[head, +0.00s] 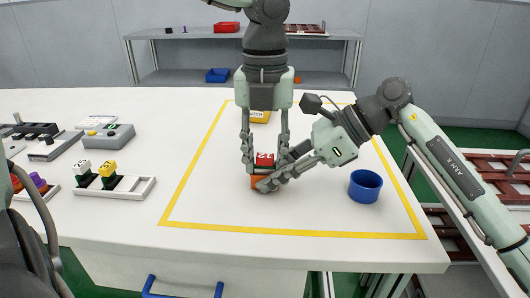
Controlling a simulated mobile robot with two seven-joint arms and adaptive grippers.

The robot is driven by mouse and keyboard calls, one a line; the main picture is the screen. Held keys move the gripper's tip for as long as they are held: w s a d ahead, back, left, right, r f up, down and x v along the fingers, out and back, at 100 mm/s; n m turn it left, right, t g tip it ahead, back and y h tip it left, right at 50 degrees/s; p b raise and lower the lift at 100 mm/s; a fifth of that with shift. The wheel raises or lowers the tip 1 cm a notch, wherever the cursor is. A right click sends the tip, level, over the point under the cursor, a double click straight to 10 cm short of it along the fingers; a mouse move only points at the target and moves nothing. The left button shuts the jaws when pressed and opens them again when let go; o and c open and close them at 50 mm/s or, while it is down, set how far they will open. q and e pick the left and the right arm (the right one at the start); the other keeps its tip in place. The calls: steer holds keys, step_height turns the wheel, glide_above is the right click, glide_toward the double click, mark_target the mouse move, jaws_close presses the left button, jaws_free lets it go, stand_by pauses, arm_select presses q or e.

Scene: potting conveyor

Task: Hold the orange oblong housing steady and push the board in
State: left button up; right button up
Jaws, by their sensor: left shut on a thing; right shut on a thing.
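The orange oblong housing (258,182) sits on the white table inside the yellow outline, partly hidden by gripper fingers. A red piece with white marks (264,159), which looks like the board, is directly above the housing. I cannot tell how deep it sits. My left gripper (265,163) points straight down from above, with its fingers shut on either side of the red piece. My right gripper (273,174) reaches in low from the right, its fingers shut on the housing.
A blue round cup (365,187) stands to the right of the grippers. A yellow labelled box (260,116) is behind my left gripper. White holders (132,187), small coloured parts and grey devices (109,136) are at left. The front of the outlined area is clear.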

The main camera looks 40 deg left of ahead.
mark_target(265, 156)
arm_select(q)
steer(key=o, duration=1)
step_height(265, 156, up, 12)
steer(key=shift+f, duration=0.1)
arm_select(e)
steer(key=o, duration=1.1)
steer(key=shift+c, duration=0.2)
